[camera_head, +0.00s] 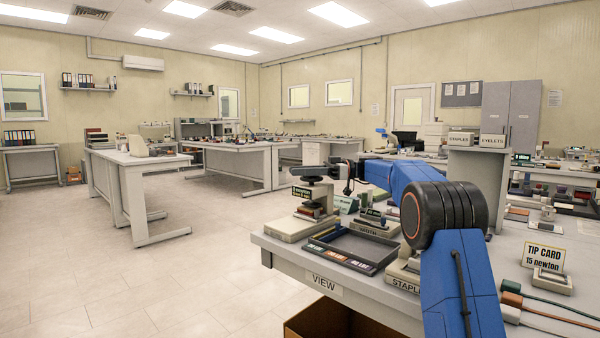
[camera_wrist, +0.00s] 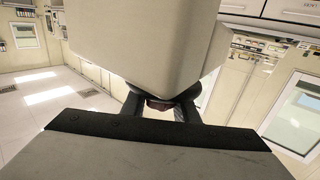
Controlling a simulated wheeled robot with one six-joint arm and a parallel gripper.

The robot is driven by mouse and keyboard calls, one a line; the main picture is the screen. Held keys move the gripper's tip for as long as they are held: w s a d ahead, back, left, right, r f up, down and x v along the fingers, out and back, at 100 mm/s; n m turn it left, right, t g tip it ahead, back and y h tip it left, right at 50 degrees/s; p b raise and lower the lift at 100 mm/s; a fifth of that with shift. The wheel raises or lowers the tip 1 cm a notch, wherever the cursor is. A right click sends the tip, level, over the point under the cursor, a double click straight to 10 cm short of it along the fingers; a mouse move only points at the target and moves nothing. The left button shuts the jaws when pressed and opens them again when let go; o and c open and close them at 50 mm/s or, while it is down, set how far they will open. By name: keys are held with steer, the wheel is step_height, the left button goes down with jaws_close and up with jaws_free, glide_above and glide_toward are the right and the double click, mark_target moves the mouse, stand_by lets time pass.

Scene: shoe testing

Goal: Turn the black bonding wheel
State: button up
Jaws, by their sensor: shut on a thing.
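The black bonding wheel (camera_head: 314,180) is a small dark round part on the bonding stand at the table's left corner. My gripper (camera_head: 328,180) reaches it from the right, in front of the blue arm. In the wrist view my gripper (camera_wrist: 160,108) has its two dark fingers on either side of a dark rounded part, shut on it. That part is mostly hidden behind a large pale block, so its rim shows only in a small piece. The stand's sign (camera_head: 302,192) is below the wheel, and a pale base (camera_head: 296,228) is under it.
A dark shallow tray (camera_head: 350,262) lies in front of the stand, by the VIEW label (camera_head: 324,283) on the table edge. Several small devices stand right of the tray. A tip card (camera_head: 545,256) is farther right. Open floor lies left of the table.

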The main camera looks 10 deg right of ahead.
steer(key=shift+s+n+g, duration=0.1)
steer(key=shift+n+g, duration=0.3)
steer(key=shift+g, duration=0.2)
steer(key=o, duration=1.1)
steer(key=shift+m+t, duration=0.3)
steer(key=shift+t, duration=0.1)
